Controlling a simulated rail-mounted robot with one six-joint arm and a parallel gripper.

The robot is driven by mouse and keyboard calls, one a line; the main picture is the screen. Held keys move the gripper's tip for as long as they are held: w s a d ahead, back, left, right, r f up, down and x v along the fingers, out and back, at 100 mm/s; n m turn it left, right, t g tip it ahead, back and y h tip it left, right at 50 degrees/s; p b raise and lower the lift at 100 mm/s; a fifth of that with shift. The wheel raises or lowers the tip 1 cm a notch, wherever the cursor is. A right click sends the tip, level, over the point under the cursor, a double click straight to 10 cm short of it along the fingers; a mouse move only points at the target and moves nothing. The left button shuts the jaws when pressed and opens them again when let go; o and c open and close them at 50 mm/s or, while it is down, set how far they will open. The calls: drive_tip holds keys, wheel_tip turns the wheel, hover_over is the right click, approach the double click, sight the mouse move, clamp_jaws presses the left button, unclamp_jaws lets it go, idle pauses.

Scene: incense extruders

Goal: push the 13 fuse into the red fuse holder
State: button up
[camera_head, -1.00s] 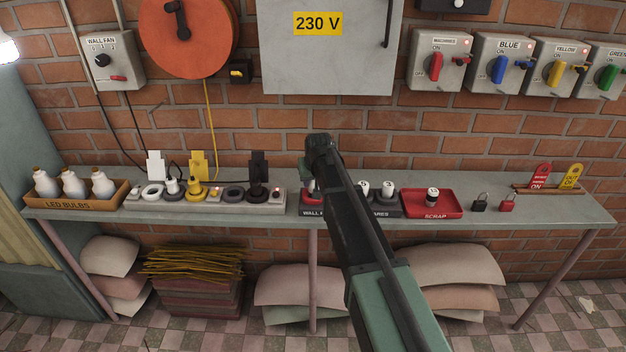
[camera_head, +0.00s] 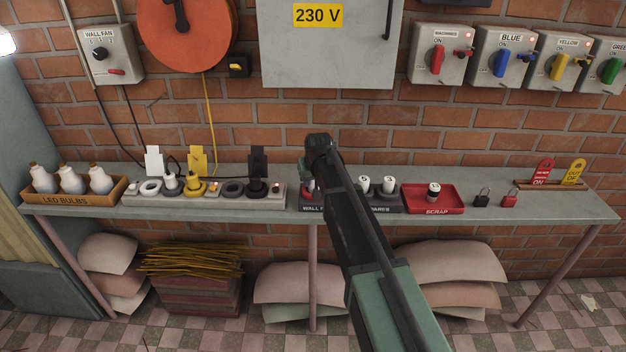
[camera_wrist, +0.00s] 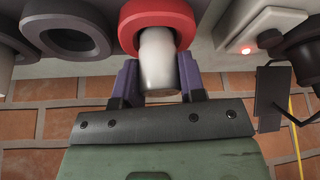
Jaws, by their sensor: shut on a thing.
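The red fuse holder (camera_wrist: 155,20) is a thick red ring at the top middle of the wrist view. The white fuse (camera_wrist: 157,60) has one end inside the ring's opening, and its pale body sticks out. How deep it sits is unclear, and no 13 marking shows. My gripper (camera_wrist: 158,80) is shut on the fuse, with a purple finger on each side of it, close to the ring. In the head view my arm hides the fuse and most of the red holder (camera_head: 308,189), of which only a sliver shows.
A grey ring holder (camera_wrist: 75,35) is beside the red one. A block with a lit red lamp (camera_wrist: 247,48) and a black plug (camera_wrist: 300,50) are at right. In the head view, the red scrap tray (camera_head: 458,207) holds a fuse, and white spare fuses (camera_head: 377,184) stand near my arm.

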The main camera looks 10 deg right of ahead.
drive_tip(key=shift+f+b, duration=0.35)
drive_tip(key=o, duration=1)
drive_tip(key=shift+r, duration=0.1)
drive_tip(key=p+v, duration=1)
drive_tip(key=v, duration=0.1)
drive_tip(key=s+f+g, duration=0.1)
drive_tip(key=s+g, duration=0.3)
drive_tip(key=s, duration=2.6)
drive_tip(key=shift+f+g, duration=0.3)
